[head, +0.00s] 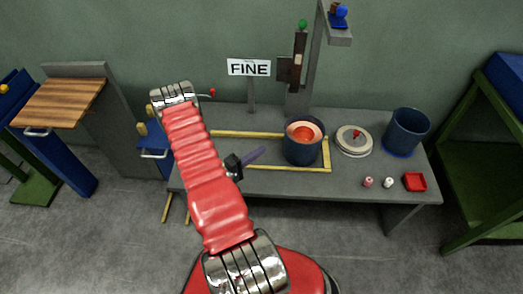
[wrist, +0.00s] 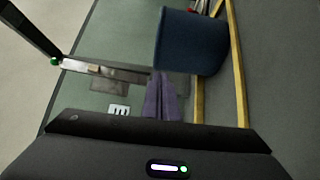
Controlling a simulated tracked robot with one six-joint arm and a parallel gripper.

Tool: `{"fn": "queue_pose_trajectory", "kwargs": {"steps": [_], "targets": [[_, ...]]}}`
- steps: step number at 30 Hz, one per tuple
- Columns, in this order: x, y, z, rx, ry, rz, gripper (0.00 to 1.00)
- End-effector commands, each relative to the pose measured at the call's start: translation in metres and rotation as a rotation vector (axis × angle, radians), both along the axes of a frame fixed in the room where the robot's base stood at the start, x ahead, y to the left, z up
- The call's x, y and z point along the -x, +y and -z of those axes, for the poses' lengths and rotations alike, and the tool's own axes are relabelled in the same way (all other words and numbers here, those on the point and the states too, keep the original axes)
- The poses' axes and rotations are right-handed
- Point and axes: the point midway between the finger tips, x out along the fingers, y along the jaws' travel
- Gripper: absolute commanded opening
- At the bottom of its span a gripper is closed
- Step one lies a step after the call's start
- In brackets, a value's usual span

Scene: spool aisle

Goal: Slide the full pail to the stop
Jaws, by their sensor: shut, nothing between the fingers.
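The full pail (head: 303,150), dark blue with glowing orange contents, stands upright on the grey table between two yellow rails (head: 262,134). It is at the right end of this track, close to the yellow cross bar, the stop (head: 326,154). I cannot tell whether they touch. My gripper (head: 262,152) has purple fingers, shut and empty, low over the track left of the pail, pointing toward it with a gap in the head view. In the wrist view the fingers (wrist: 161,82) lie beside the blue pail (wrist: 190,43), and a yellow rail (wrist: 237,60) runs past it.
A second blue pail (head: 407,132) stands at the table's right. Between the pails lies a pale round disc (head: 353,143) with a red knob. A red tray (head: 415,182) and two small spools sit at the front right. A FINE sign (head: 249,67) and a grey post (head: 307,75) rise behind.

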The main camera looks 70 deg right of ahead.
Motion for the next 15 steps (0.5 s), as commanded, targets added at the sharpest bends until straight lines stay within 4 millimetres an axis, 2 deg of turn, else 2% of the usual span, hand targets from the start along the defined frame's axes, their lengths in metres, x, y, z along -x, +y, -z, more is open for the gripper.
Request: {"fn": "queue_pose_trajectory", "kwargs": {"steps": [4,8,15], "targets": [[-0.006,0.0,-0.012,-0.001,-0.001,0.013,0.0],[-0.016,0.002,-0.035,-0.012,-0.004,0.044,0.0],[-0.038,0.017,-0.092,-0.063,-0.024,0.122,0.0]]}}
